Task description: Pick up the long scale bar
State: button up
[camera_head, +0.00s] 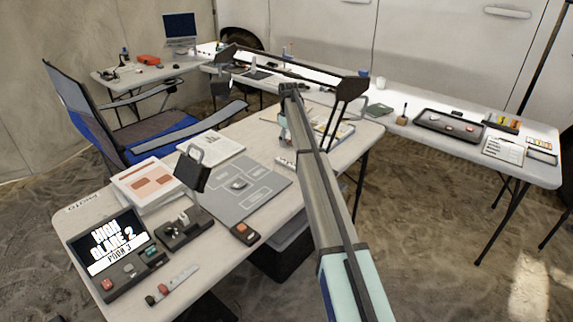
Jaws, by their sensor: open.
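A narrow light-grey bar (178,280) lies at the near edge of the near table, in front of the small screen unit. Red and dark pieces are at its left end. It may be the long scale bar, but its markings are too small to tell. My arm rises from the bottom right to above the right part of the near table. I cannot make out my gripper's fingers; the arm's far end is largely hidden behind its own links.
The near table (90,212) holds a screen unit (112,248), a black device (183,228), a grey mat (262,196), papers (150,184) and a small box with an orange top (244,233). A chair (130,130) stands behind. A long table (400,131) runs along the back right.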

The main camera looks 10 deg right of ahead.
aim_at(288, 163)
notch_tip(288, 163, down, 10)
jog(key=shift+s+a+f+p, duration=0.1)
jog(key=shift+f+p, duration=0.15)
jog(key=shift+p, duration=0.7)
grip_shut()
